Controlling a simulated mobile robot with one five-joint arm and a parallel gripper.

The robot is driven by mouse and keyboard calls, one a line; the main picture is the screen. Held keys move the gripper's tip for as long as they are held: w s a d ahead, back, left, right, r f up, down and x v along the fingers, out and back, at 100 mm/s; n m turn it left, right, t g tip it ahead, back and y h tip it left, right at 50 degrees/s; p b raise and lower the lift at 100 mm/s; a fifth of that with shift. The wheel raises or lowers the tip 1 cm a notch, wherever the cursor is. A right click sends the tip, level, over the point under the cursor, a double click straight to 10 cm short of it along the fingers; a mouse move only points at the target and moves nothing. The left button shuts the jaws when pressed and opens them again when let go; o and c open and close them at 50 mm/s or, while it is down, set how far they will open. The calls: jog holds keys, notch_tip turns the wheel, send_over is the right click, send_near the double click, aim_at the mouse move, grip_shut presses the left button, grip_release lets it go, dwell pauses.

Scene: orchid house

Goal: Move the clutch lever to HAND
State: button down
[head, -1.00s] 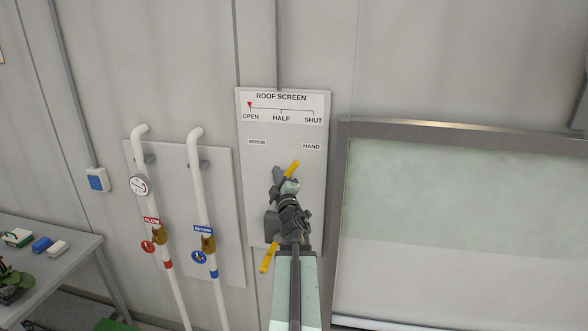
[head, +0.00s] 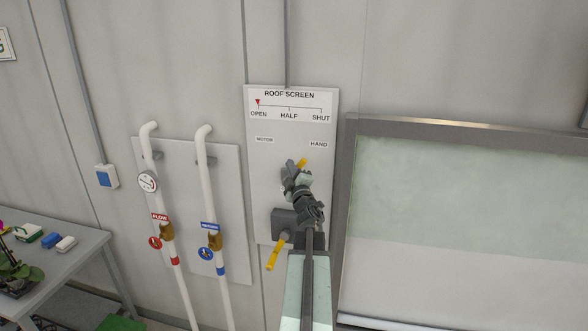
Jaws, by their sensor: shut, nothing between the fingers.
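The wall panel marked ROOF SCREEN (head: 262,190) carries the words MOTOR on the left and HAND on the right. A yellow bar (head: 303,162), apparently the clutch lever, shows its top end behind my gripper, leaning right and up below HAND. Its middle is hidden by my gripper. My gripper (head: 291,168) is shut and empty in front of the panel, just left of that yellow end; I cannot tell whether they touch. A second yellow piece (head: 276,253) slants down below a dark grey box (head: 283,220); I cannot tell how the two yellow parts join.
The red pointer (head: 257,102) stands at OPEN. White pipes (head: 205,180) with brass valves run down the wall to the left. A bench (head: 85,250) with small items stands at far left. A framed pale panel (head: 440,125) is close on the right.

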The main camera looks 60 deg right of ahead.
jog(key=shift+s+d+f+m+h+b, duration=0.2)
jog(key=shift+s+f+m+b, duration=0.1)
jog(key=shift+s+b, duration=0.15)
jog(key=shift+s+d+f+m+h+b, duration=0.15)
jog(key=shift+s+f+m+h+b, duration=0.1)
jog(key=shift+s+b, duration=0.2)
